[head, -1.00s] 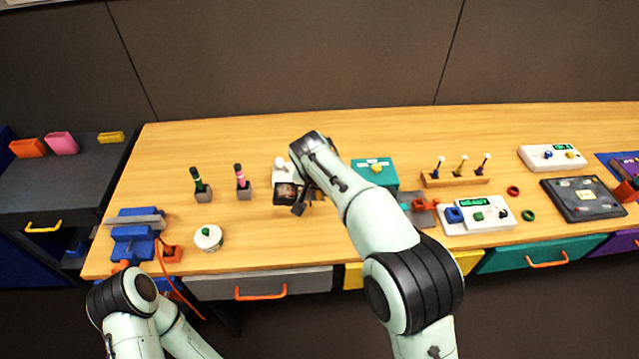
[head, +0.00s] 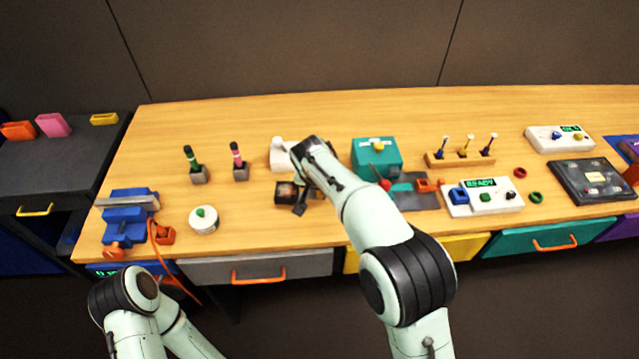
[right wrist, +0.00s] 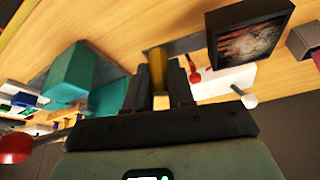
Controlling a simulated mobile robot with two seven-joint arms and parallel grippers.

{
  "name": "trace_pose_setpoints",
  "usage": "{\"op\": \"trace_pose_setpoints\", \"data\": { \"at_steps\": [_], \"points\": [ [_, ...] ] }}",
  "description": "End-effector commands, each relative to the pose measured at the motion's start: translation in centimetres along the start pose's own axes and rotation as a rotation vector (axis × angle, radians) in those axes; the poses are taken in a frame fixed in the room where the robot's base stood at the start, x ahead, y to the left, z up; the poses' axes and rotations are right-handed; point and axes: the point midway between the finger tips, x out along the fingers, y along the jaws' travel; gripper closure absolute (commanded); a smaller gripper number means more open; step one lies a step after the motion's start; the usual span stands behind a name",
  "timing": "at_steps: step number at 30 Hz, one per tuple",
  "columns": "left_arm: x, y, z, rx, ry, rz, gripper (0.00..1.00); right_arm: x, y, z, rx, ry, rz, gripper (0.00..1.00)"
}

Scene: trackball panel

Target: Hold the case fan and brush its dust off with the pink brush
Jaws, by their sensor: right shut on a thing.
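The case fan (head: 287,193), a dark square frame with a brown dusty-looking face, is at my right gripper (head: 300,207) in the head view. In the right wrist view the fan (right wrist: 250,42) is beyond my fingers, to the right. My right gripper (right wrist: 165,82) is shut on a yellowish-brown piece that seems to belong to the fan; the join is not clear. The pink brush (head: 237,153) stands upright in a small grey holder (head: 240,173), left of the fan. My left arm is at the bottom left; its gripper is out of view.
A green brush (head: 190,158) stands in another holder to the left. A white device (head: 279,155) is behind the fan, and a teal box (head: 377,157) is to the right. A white round pot (head: 204,221) and blue vise (head: 128,218) are at front left.

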Motion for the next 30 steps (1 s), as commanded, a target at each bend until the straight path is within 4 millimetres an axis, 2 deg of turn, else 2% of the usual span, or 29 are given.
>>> {"op": "trace_pose_setpoints", "data": {
  "at_steps": [14,21,30],
  "points": [
    [2.7,-1.0,0.2,-0.003,-0.009,-0.003,0.57,3.7,0.1,1.7,-0.001,0.0,0.0,1.0],
    [3.7,-1.2,-0.4,-0.002,0.007,0.001,0.57,5.4,0.1,2.5,-0.001,0.0,0.001,1.0],
    [3.9,-1.2,-0.7,0.0,0.016,0.003,0.57,6.0,0.1,2.8,-0.001,0.001,0.0,1.0]
  ]
}}
